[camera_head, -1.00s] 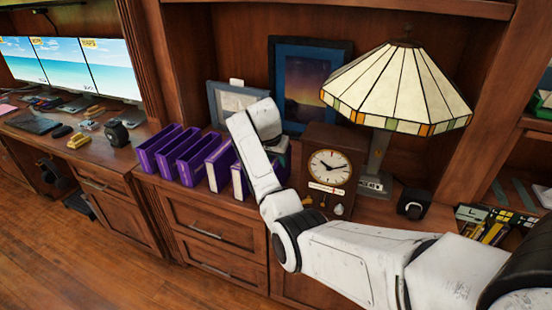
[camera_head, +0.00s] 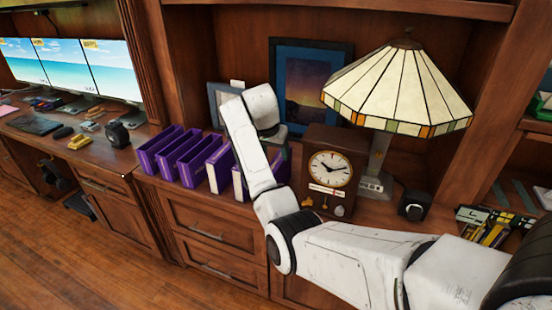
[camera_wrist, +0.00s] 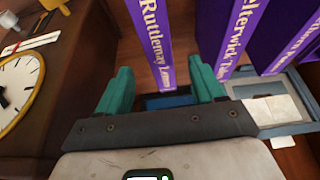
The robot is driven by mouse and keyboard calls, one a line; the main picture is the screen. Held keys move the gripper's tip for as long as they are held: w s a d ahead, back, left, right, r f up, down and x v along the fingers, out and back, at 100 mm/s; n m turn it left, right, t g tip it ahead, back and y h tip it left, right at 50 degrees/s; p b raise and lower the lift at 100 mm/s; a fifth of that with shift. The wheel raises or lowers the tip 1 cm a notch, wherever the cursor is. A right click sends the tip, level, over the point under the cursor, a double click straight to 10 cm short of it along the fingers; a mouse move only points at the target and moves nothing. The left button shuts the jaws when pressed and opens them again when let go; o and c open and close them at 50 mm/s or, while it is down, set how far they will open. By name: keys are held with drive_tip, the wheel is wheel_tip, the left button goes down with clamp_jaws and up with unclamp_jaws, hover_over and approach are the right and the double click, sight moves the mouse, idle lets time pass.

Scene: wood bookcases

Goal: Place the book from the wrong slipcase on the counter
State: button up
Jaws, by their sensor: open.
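Several purple slipcases (camera_head: 182,157) stand in a row on the wooden counter (camera_head: 378,210). Those at the left look hollow from above; two at the right show white faces. My gripper is open. A spine lettered "Elterwick" (camera_wrist: 240,28) stands just right of the right finger, and another purple spine (camera_wrist: 294,42) is beyond it.
A wooden clock (camera_head: 328,170) stands close right of my wrist; its dial also shows in the wrist view (camera_wrist: 18,88). A lamp (camera_head: 398,90), picture frames (camera_head: 312,85) and a small black box (camera_head: 413,204) stand around. A lower desk (camera_head: 108,160) is at left.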

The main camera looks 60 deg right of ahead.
drive_tip(key=v, duration=0.7)
drive_tip(key=s+a+f+n+y, duration=0.1)
drive_tip(key=s+a+f+n, duration=0.25)
drive_tip(key=a+f, duration=0.6)
drive_tip(key=s+a+f+n+y, duration=0.1)
drive_tip(key=s+a+f+n, duration=0.3)
drive_tip(key=a+f, duration=0.55)
drive_tip(key=s+a+f+n+y, duration=0.1)
drive_tip(key=s+a+f+n, duration=0.2)
drive_tip(key=s+a, duration=0.5)
drive_tip(key=s+a+f+n+y, duration=0.1)
drive_tip(key=s+a+f+n, duration=0.2)
drive_tip(key=s+a+n, duration=0.3)
drive_tip(key=s+a, duration=0.2)
drive_tip(key=s, duration=0.1)
drive_tip(key=shift+f+t, duration=0.3)
drive_tip(key=shift+f, duration=0.05)
